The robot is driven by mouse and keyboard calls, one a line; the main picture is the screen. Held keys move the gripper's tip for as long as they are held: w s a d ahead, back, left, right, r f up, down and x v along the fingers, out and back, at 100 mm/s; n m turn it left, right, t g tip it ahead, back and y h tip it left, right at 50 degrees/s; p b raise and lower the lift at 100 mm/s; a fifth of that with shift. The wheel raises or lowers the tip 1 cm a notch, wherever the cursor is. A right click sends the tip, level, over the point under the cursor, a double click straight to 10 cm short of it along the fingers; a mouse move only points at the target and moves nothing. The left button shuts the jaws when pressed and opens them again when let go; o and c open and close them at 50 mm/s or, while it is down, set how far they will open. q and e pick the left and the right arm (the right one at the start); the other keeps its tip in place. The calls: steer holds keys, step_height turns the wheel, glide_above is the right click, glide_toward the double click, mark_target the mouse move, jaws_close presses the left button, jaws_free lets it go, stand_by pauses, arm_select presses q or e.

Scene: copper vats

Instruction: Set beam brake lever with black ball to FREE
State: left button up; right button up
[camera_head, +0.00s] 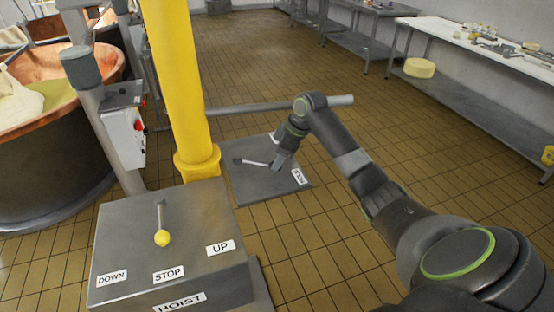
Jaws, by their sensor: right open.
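The beam brake lever (256,163) is a thin light rod on the flat grey plate (262,188) behind the hoist box. It points to the right, toward a small white label (299,176) on the plate's right edge; the lettering is too small to read surely. My right gripper (279,163) is at the right end of the lever, open, with its fingers pointing down. The black ball is not clear behind or between the fingers. I cannot tell if they touch it. My left gripper is not in view.
In front stands the grey hoist box (135,232) with a yellow-ball lever (161,237) and DOWN, STOP and UP labels. A yellow column (180,80) rises behind it. A grey horizontal bar (245,107) passes behind the plate. A copper vat (45,150) is at left. Tiled floor lies open beyond.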

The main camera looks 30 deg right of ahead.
mark_target(263, 164)
steer(key=shift+x, duration=1.45)
jaws_close()
